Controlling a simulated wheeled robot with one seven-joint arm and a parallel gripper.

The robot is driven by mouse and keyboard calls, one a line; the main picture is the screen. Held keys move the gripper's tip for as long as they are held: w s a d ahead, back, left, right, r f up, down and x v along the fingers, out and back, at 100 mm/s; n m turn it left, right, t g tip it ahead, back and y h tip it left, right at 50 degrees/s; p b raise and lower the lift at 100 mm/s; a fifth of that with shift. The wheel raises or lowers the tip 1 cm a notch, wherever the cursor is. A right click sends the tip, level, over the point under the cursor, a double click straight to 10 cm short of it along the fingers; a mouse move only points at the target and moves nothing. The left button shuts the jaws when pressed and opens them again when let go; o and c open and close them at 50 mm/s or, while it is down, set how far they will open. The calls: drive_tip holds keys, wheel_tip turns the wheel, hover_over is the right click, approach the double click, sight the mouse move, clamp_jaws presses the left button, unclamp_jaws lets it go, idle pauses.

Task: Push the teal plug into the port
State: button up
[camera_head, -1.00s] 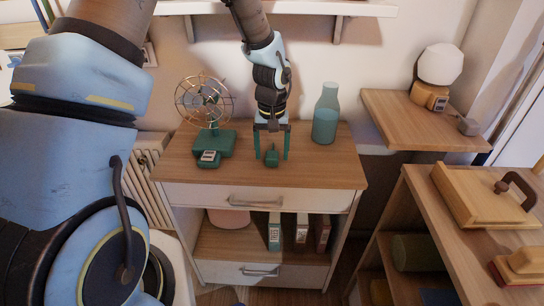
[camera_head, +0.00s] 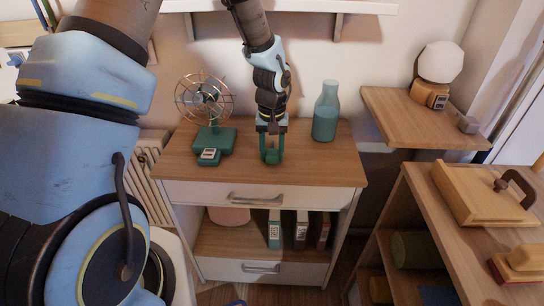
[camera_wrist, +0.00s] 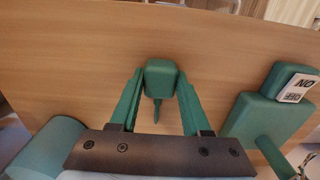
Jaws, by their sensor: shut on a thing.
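The teal plug (camera_head: 271,159) is on the top of the wooden cabinet (camera_head: 310,168), near its front edge. My gripper (camera_head: 271,152) points down over it, its green fingers shut on it. In the wrist view my gripper (camera_wrist: 160,76) has a finger on each side of the plug (camera_wrist: 161,80), and a thin stem or cord trails from the plug toward the palm. A teal fan (camera_head: 213,138) stands to the left, with a small labelled block (camera_head: 209,156) at its front. The label also shows in the wrist view (camera_wrist: 297,88). I cannot make out a port opening.
A teal glass bottle (camera_head: 325,115) stands right of my gripper. A wooden case (camera_head: 480,195) lies on the unit at right. The cabinet top's front right is clear.

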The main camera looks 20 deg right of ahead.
sight(272, 151)
clamp_jaws()
drive_tip(key=shift+r, duration=0.15)
drive_tip(key=shift+r, duration=0.55)
wheel_tip(272, 151, up, 2)
drive_tip(key=shift+r+b, duration=0.1)
drive_tip(key=shift+b, duration=0.45)
drive_tip(key=s+a+b, duration=0.2)
drive_tip(key=s+a, duration=0.1)
drive_tip(key=s, duration=0.5)
drive_tip(key=s+a+b, duration=0.2)
drive_tip(key=s+a, duration=0.2)
drive_tip(key=s, duration=0.4)
drive_tip(key=shift+s+a, duration=0.2)
drive_tip(key=shift+a, duration=0.1)
